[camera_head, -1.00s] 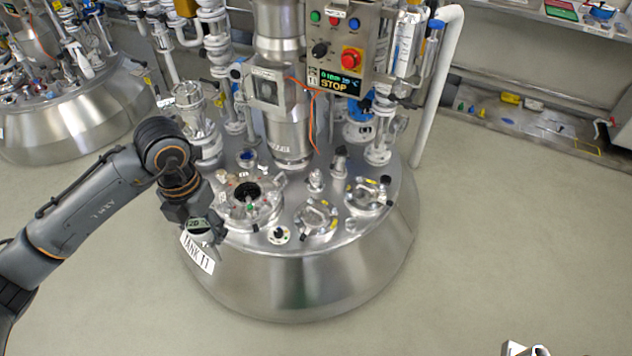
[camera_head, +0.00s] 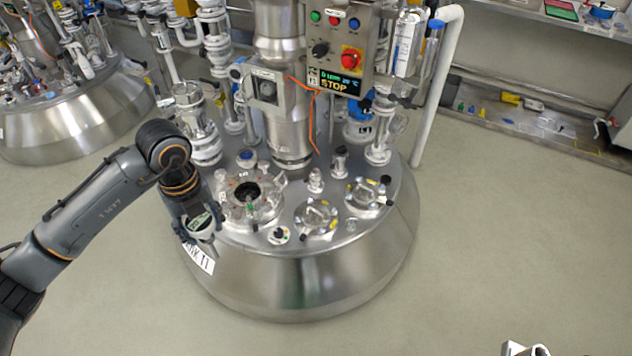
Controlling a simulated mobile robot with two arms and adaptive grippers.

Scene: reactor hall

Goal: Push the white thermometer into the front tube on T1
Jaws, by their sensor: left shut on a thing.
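Tank T1 (camera_head: 310,285) is the steel vessel in the middle, its lid crowded with ports and fittings. My left gripper (camera_head: 203,236) is over the lid's front left edge, pointing down. It is shut on the white thermometer (camera_head: 199,222), whose small greenish display faces up. The thermometer's lower part is hidden, and I cannot tell whether it touches a tube. The front tube is not clearly visible; the gripper covers that part of the lid.
An open round port (camera_head: 247,190) lies just right of the gripper. Two clamped glass covers, one of them a sight port (camera_head: 316,217), sit further right. A control box (camera_head: 339,45) with a red button hangs above the lid.

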